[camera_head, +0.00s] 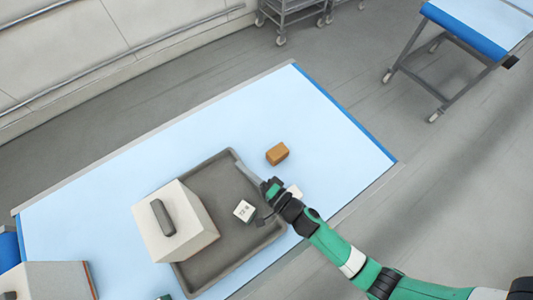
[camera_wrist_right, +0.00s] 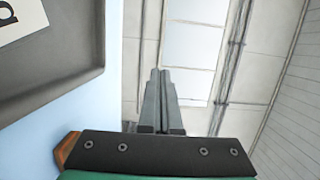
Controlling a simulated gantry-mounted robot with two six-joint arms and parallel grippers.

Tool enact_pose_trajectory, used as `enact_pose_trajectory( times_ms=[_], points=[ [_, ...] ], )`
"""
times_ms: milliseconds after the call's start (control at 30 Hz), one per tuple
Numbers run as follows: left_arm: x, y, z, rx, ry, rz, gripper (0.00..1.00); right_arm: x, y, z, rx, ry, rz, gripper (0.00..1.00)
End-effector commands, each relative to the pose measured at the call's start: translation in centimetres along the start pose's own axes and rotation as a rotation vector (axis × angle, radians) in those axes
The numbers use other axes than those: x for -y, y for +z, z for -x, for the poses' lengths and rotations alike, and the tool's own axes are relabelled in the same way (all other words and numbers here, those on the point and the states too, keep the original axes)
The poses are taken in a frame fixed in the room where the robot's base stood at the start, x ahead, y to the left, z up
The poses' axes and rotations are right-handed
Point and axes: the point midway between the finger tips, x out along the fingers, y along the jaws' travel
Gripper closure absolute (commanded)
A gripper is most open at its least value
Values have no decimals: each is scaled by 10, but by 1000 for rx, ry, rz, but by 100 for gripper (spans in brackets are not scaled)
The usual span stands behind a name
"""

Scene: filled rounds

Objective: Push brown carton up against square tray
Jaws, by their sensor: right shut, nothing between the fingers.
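The brown carton (camera_head: 277,153) is a small block on the light blue table top, to the right of the tray's upper right corner with a gap between them. Part of it shows in the wrist view (camera_wrist_right: 68,148), mostly hidden by my gripper body. The square tray (camera_head: 208,178) is dark grey with a raised rim. My right gripper (camera_head: 238,163) is shut and empty, its fingers pointing up-left across the tray's right rim, left of the carton. Its shut fingers show in the wrist view (camera_wrist_right: 160,72).
A large white box with a dark handle (camera_head: 192,232) overlaps the tray's left side. A small white labelled block (camera_head: 244,211) lies in the tray. Another white piece (camera_head: 294,191) is partly behind my right arm. The table right of the carton is clear to its blue edge (camera_head: 345,113).

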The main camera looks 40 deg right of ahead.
Motion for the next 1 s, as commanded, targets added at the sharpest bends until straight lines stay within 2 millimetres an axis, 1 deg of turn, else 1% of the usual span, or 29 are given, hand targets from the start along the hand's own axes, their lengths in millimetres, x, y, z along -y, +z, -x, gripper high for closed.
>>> enact_pose_trajectory(
  times_ms=[67,133,167,200,267,300,367,400,467,500,533,567,600,667,700,733,800,833,900,1000],
  points=[
    [0,4,5,0,0,0,100,7,-2,-12,13,-45,77,100],
    [0,11,12,0,0,0,100,21,-3,-33,48,-129,245,100],
    [0,15,17,0,0,0,100,29,-3,-44,71,-174,348,100],
    [0,21,23,0,0,0,100,39,-2,-60,110,-237,511,100],
    [0,31,33,0,0,0,100,48,1,-84,191,-328,801,100],
    [0,37,40,0,0,0,100,48,0,-99,262,-375,1007,100],
    [0,46,50,1,0,0,100,38,-6,-115,397,-418,1309,100],
    [0,52,56,1,0,0,100,26,-17,-121,505,-429,1495,100],
    [0,61,66,1,0,0,100,4,-45,-122,698,-416,1743,100],
    [0,66,72,0,0,0,100,-12,-72,-115,847,-389,1879,100],
    [0,71,76,0,0,0,100,-22,-95,-107,968,-361,1962,100],
    [0,74,80,1,0,0,100,-30,-119,-95,1092,-327,2025,100],
    [0,79,85,1,0,0,100,-38,-151,-76,1256,-277,2077,100],
    [0,84,91,0,0,0,100,-40,-194,-42,1482,-204,2098,100],
    [0,87,94,0,0,0,100,-37,-218,-20,1608,-158,2085,100],
    [0,89,96,0,0,0,100,-34,-232,-5,1687,-128,2068,100],
    [0,91,98,0,0,0,100,-25,-255,24,1822,-78,2019,100],
    [0,91,98,0,0,0,100,-22,-261,32,1859,-65,2002,100],
    [0,91,98,0,0,0,100,-17,-268,43,1906,-49,1975,100],
    [0,90,98,0,0,0,100,-16,-269,45,1919,-45,1968,100]
  ],
)
